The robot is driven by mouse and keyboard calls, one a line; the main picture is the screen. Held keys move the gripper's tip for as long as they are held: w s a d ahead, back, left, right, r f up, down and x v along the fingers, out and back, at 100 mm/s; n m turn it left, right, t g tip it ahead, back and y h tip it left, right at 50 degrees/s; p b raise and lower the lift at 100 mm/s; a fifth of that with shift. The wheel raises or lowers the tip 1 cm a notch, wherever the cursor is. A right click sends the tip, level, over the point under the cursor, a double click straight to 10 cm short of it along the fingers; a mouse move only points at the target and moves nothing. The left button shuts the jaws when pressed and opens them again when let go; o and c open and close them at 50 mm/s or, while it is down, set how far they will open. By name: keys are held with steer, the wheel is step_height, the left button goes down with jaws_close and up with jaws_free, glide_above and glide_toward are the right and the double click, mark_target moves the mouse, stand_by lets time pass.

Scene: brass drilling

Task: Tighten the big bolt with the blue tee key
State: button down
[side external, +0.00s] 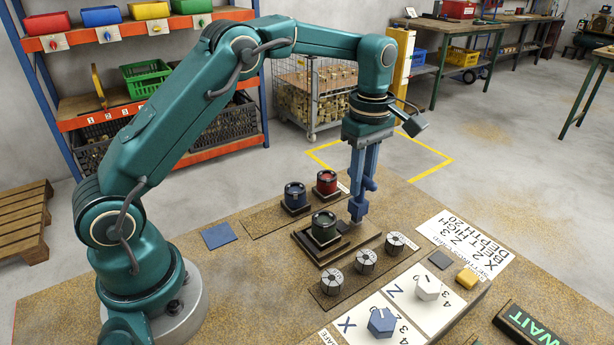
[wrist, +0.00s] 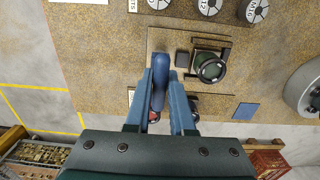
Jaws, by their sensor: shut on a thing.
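My gripper (side external: 357,212) points down just right of the green pot's fixture. It is shut on a rounded blue bar (wrist: 160,78), which looks like the blue tee key; its tee shape is not clear. In the wrist view, the bar lies between my gripper's fingers (wrist: 168,85). I cannot tell whether its low end touches anything. I cannot make out the big bolt for certain. A small dark square block (wrist: 183,59) sits beside the green pot (side external: 324,226), close to my gripper.
A blue pot (side external: 295,195) and a red pot (side external: 327,182) stand behind the fixture (side external: 313,250). Several grey marked cylinders (side external: 365,261) stand in front. A panel with a blue knob (side external: 381,322) and white knob (side external: 428,288) is at the front. A blue square (side external: 219,236) lies left.

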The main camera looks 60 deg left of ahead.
steer(key=shift+f, duration=0.9)
stand_by(1.5)
steer(key=shift+m, duration=1.2)
